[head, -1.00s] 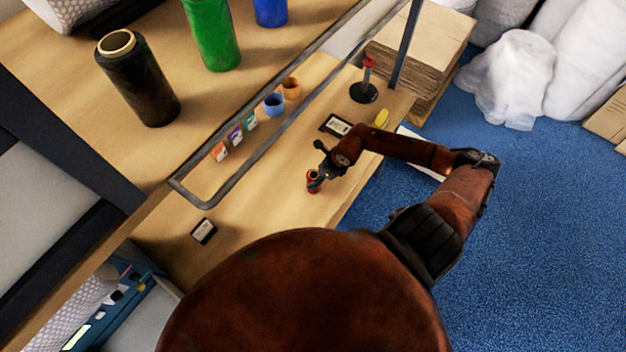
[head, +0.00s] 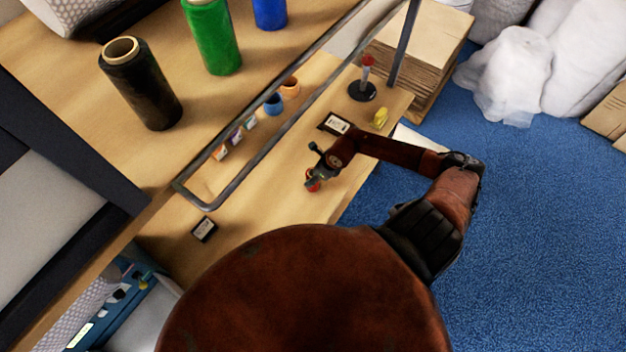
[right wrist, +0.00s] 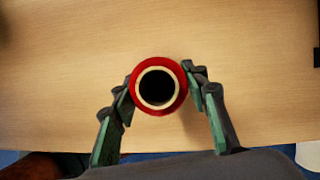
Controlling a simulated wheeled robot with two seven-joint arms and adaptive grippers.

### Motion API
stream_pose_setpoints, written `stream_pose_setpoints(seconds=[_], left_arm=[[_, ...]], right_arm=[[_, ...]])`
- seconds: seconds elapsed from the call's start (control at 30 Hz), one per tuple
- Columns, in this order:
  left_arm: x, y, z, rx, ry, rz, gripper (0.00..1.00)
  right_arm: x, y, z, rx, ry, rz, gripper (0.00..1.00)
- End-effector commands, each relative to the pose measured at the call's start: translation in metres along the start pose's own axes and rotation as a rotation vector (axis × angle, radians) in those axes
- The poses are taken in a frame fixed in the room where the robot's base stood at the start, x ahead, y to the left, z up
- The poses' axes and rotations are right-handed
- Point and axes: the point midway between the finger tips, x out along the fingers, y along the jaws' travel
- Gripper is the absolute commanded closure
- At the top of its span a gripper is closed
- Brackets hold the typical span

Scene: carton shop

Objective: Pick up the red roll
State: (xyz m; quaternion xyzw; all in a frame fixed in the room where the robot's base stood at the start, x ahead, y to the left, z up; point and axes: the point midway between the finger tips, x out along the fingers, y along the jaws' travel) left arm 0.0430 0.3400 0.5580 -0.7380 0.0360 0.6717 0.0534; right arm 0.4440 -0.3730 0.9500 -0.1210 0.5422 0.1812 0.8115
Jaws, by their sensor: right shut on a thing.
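The red roll (right wrist: 158,108) shows end-on in the right wrist view, with a pale core and a dark hole. It sits between the two fingers of my right gripper (right wrist: 160,92), which are closed against its left and right sides. In the head view the red roll (head: 312,181) is small at the near part of the wooden bench, partly hidden by my right gripper (head: 314,172). I cannot tell whether the roll touches the bench. My left gripper is not in view.
A metal frame (head: 208,206) rises along the bench. A dark-based stand (head: 362,92), a yellow thing (head: 380,117) and a black-edged box (head: 335,123) are farther right. A small dark box (head: 204,230) lies left.

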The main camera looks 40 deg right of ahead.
Motion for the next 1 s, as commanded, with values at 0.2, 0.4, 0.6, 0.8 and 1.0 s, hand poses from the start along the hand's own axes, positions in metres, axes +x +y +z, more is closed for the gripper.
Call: stream_pose_setpoints(seconds=[0.2,0.4,0.6,0.8,1.0], left_arm=[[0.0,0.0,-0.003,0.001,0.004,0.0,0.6],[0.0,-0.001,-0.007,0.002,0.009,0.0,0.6],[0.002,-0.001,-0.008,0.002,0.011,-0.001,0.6],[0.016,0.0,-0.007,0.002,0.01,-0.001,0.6],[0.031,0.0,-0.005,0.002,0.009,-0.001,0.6]], right_arm=[[0.0,0.0,0.0,0.0,0.0,0.0,0.86],[0.0,0.0,0.001,0.0,-0.001,-0.001,0.9],[-0.003,-0.001,0.002,-0.001,-0.002,-0.001,0.9],[-0.02,-0.001,0.009,-0.004,-0.003,-0.002,0.9],[-0.075,0.013,-0.005,-0.008,0.003,-0.004,0.9]])
